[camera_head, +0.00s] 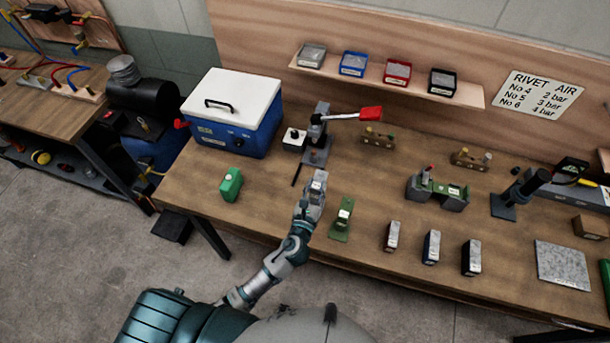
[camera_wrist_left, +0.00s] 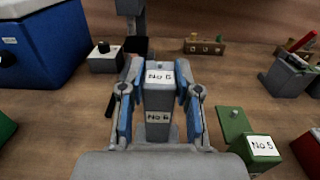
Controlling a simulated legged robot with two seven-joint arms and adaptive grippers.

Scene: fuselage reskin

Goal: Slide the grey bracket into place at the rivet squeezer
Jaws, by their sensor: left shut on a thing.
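My left gripper (camera_head: 318,182) is in front of the rivet squeezer (camera_head: 317,135), over the wooden bench. In the left wrist view my left gripper (camera_wrist_left: 158,100) is shut on the grey bracket (camera_wrist_left: 158,98), with a blue-lined finger on each side. The bracket is upright and carries "No 6" labels. In the head view the bracket (camera_head: 320,176) is partly hidden by the gripper. The squeezer has a dark base and a lever with a red handle (camera_head: 371,113). The bracket is apart from the squeezer, on its near side. My right gripper is not in view.
A blue box with a white lid (camera_head: 233,110) stands left of the squeezer. A small box with a black knob (camera_head: 294,139) sits beside it. A green block (camera_head: 231,184) is at left, a green bracket labelled No 5 (camera_head: 342,216) at right. Several dark blocks stand further right.

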